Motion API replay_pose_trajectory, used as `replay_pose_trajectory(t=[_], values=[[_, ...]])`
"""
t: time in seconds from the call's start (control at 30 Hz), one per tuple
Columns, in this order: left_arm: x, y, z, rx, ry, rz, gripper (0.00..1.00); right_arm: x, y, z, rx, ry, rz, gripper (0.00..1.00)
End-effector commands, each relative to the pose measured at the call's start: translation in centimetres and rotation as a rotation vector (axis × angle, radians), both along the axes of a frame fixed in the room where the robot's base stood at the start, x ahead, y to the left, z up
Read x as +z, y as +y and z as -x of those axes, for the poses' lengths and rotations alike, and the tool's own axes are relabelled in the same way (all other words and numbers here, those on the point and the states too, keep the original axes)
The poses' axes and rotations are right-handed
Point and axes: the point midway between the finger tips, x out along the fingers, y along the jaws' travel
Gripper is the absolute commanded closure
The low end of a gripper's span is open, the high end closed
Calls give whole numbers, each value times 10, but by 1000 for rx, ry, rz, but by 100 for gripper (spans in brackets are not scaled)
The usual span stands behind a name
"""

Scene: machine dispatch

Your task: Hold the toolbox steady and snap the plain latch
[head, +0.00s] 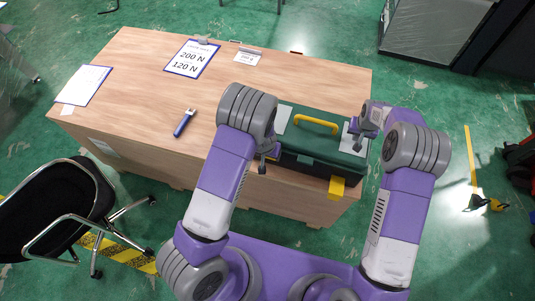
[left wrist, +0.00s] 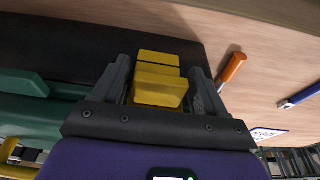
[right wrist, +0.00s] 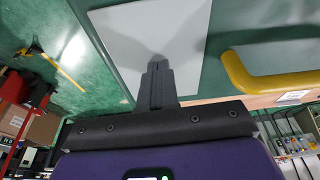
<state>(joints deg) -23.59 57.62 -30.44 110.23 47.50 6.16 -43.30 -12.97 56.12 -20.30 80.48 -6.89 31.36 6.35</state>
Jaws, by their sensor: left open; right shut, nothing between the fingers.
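The green toolbox (head: 322,150) with a dark lower body and a yellow handle (head: 317,124) stands at the table's right front edge. One yellow latch (head: 337,187) shows on its front right, clear of both grippers. My left gripper (head: 264,160) is open at the box's left end. In the left wrist view, a yellow latch (left wrist: 158,82) lies between its spread fingers; I cannot tell whether they touch it. My right gripper (head: 358,138) is shut and empty over the light pad (right wrist: 150,35) at the lid's right end. Contact with the pad is unclear. I cannot tell which latch is the plain one.
An orange-handled tool (left wrist: 232,68) lies close to my left fingers. A clipboard sign (head: 191,58) and papers lie farther back. A black chair (head: 60,205) stands at the left.

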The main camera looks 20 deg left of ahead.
Motion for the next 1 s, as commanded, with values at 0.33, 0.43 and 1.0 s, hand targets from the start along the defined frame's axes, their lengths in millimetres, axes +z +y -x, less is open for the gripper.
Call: replay_pose_trajectory(t=[0.33,0.43,1.0], values=[[60,0,15,-3,-7,1,28,-6,1,3,1,9,0,100],[80,1,21,-2,-6,1,28,-6,1,3,1,9,0,100],[115,3,32,2,-1,1,28,-6,1,3,2,9,0,100]])
